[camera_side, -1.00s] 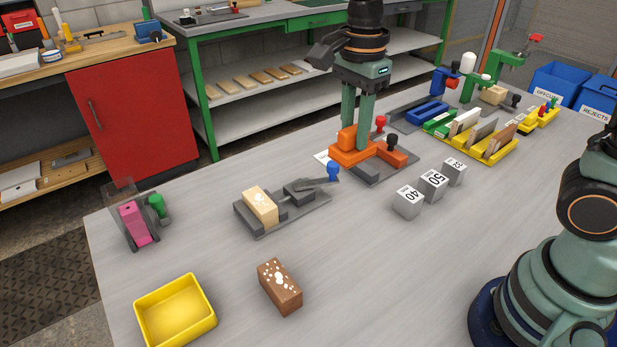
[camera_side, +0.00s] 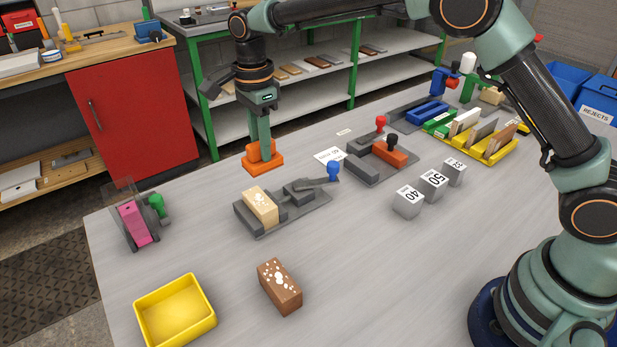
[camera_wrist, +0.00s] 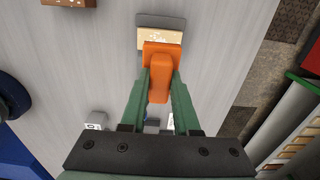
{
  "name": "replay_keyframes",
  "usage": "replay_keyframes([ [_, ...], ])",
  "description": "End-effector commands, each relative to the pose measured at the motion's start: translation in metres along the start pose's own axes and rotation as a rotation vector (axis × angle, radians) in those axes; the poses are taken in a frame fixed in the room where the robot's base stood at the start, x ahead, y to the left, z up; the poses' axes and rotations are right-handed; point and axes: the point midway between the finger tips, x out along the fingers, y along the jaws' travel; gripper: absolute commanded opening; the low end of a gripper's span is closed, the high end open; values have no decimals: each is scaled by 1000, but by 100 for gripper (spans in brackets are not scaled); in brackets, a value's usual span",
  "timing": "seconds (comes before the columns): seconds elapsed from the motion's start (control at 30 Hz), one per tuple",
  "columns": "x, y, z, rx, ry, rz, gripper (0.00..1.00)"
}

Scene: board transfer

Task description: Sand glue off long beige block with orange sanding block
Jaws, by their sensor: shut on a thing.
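My gripper (camera_side: 262,146) is shut on the orange sanding block (camera_side: 263,164) by its upright handle. It holds the block in the air just behind the long beige block (camera_side: 261,206) in the side view. The beige block has white glue spots on top and sits in a grey clamp fixture (camera_side: 283,215) with a blue-knobbed lever. In the wrist view, my gripper (camera_wrist: 161,80) grips the orange sanding block (camera_wrist: 160,55), which partly covers the beige block (camera_wrist: 160,37). Whether the two touch is hard to tell, but the side view shows them apart.
A brown block (camera_side: 280,287) with white spots lies in front, beside a yellow tray (camera_side: 176,310). A pink block (camera_side: 133,223) stands in a holder at left. A grey dock (camera_side: 378,160) holds another orange block (camera_side: 389,153). Grey numbered cubes (camera_side: 408,202) stand at right.

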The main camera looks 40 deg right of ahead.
Motion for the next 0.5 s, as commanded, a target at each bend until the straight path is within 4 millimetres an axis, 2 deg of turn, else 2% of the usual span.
replay_keyframes([
  [0.5, 41, 0, 0, 0, 0, 1, 0],
])
